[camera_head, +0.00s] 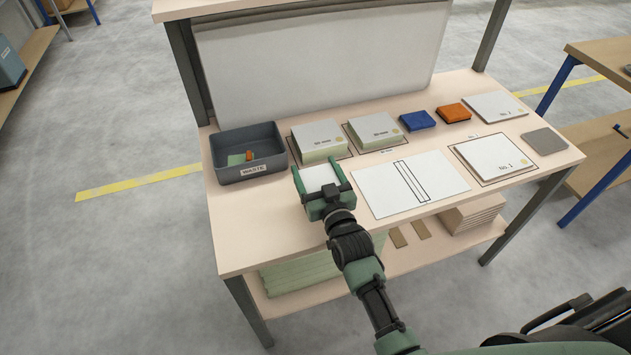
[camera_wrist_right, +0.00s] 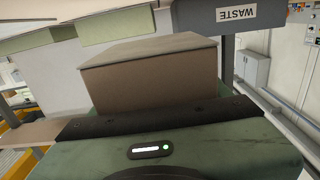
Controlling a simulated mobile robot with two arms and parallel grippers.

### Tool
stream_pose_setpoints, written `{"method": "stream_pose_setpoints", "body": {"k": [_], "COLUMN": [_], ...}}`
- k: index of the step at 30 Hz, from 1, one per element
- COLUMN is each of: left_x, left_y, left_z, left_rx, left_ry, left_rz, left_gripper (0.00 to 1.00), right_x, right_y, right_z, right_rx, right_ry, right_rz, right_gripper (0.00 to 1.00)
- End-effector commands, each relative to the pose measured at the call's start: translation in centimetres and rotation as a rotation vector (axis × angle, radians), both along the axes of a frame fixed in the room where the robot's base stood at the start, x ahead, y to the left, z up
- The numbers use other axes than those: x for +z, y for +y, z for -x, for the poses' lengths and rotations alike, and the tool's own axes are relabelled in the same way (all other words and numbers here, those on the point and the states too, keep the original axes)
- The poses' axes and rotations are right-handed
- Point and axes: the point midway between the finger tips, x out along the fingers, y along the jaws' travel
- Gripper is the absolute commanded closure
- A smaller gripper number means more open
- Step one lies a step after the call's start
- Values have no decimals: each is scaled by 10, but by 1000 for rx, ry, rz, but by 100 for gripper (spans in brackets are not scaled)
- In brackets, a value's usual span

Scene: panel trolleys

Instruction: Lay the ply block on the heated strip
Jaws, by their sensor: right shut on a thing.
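My right gripper (camera_head: 319,180) is shut on a block, taken to be the ply block (camera_head: 318,177). The block has a pale top in the head view and brown sides in the wrist view (camera_wrist_right: 155,78). It is between the bin and the white board; its exact height above the bench is hard to tell. A narrow black-outlined strip (camera_head: 412,181), taken to be the heated strip, runs across the white board (camera_head: 446,181) right of the gripper. The strip is bare. My left gripper is not in view.
A grey WASTE bin (camera_head: 247,171) stands at the left with scraps inside. Two white-topped green blocks (camera_head: 318,136) (camera_head: 374,128), a blue pad (camera_head: 417,121), an orange pad (camera_head: 453,113) and white panels (camera_head: 494,154) (camera_head: 495,106) lie around the board. The bench's front left is clear.

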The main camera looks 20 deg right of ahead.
Motion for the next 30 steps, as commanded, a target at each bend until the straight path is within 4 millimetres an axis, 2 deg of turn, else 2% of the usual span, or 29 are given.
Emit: {"method": "stream_pose_setpoints", "body": {"k": [5,9,22,23,24,30], "left_x": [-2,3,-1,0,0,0], "left_y": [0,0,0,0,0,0], "left_z": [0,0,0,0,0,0], "left_rx": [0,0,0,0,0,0], "left_ry": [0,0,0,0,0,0], "left_rz": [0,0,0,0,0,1], "left_gripper": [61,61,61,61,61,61], "right_x": [-27,-38,-46,-46,-46,-45], "right_y": [0,0,0,0,0,0], "right_z": [0,-1,0,0,0,0], "right_rx": [0,0,0,0,0,0], "right_ry": [2,0,-2,1,1,1], "right_rz": [0,0,0,0,0,0], "right_gripper": [77,77,77,15,3,1]}}
